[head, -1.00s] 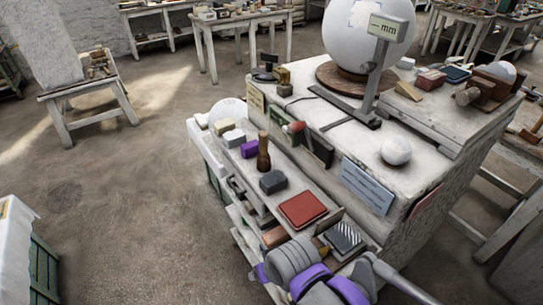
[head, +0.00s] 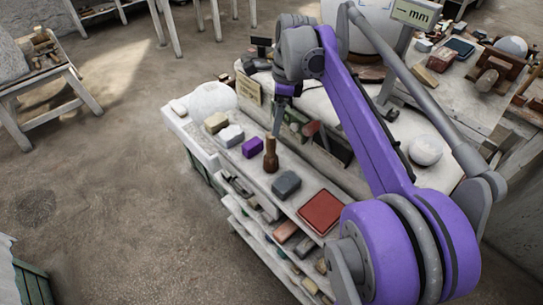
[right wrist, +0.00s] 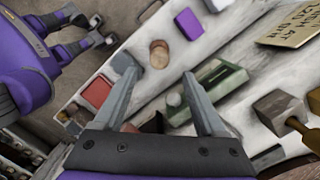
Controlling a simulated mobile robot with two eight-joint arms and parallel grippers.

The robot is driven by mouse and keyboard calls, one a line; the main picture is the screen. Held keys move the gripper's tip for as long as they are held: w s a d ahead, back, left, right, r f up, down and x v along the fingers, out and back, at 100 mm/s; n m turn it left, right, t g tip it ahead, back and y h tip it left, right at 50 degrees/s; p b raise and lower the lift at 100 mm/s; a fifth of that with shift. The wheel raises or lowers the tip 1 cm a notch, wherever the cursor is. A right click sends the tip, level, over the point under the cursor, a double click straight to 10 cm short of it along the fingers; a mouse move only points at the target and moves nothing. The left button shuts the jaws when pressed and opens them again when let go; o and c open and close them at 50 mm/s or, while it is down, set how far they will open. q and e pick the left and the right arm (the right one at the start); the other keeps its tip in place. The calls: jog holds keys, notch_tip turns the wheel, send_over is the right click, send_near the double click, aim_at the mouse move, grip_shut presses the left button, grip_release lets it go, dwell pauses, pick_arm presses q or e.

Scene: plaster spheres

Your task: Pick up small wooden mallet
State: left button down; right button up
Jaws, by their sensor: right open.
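The small wooden mallet (head: 270,157) is a brown, turned wooden piece standing upright on the narrow front shelf, its thinner end up. In the right wrist view the mallet (right wrist: 158,53) shows from above, a little beyond my fingertips and between their lines. My right gripper (head: 277,118) is open and empty and points down just above and behind the mallet; both its fingers (right wrist: 160,80) show apart in the wrist view. My left gripper (right wrist: 88,32) seems to be the grey one at the wrist view's upper left; its jaw opening is unclear.
A purple block (head: 253,147), a dark grey block (head: 286,184) and a red box (head: 321,212) stand near the mallet on the shelf. A white sphere (head: 426,150) sits on the upper bench top.

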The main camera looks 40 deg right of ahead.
aim_at(271, 152)
jog(key=f, duration=0.2)
jog(key=a+f, duration=0.1)
jog(key=f, duration=0.1)
jog(key=w+f, duration=0.1)
jog(key=f, duration=0.1)
jog(key=shift+a+f, duration=0.15)
jog(key=shift+f, duration=0.15)
grip_shut()
